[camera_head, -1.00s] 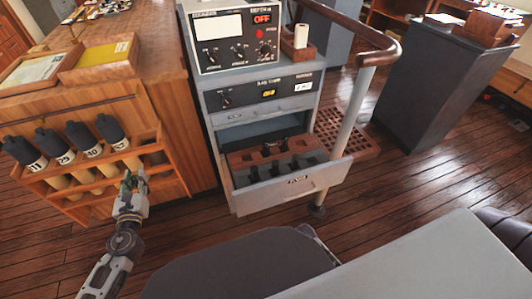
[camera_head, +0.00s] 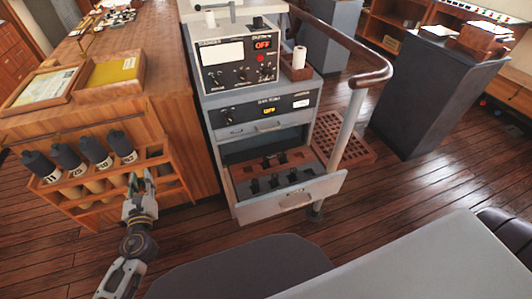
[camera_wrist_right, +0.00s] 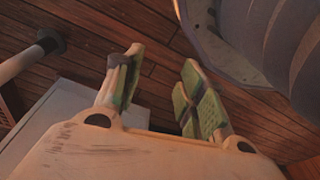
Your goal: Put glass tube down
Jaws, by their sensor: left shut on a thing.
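My left gripper (camera_head: 140,182) is in front of the right end of the wooden rack (camera_head: 172,160) on the side of the wooden cabinet. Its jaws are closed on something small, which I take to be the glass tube. The tube itself cannot be made out between the fingers. My right gripper (camera_wrist_right: 158,78) shows only in the right wrist view. Its green-padded fingers stand apart with nothing between them, above the plank floor.
Several dark-capped cylinders (camera_head: 95,150) stand in the rack. A grey instrument cabinet (camera_head: 258,115) has an open drawer (camera_head: 293,198) with dark holders inside. A curved handrail (camera_head: 345,55) is beside it. Plank floor (camera_head: 200,235) lies open between.

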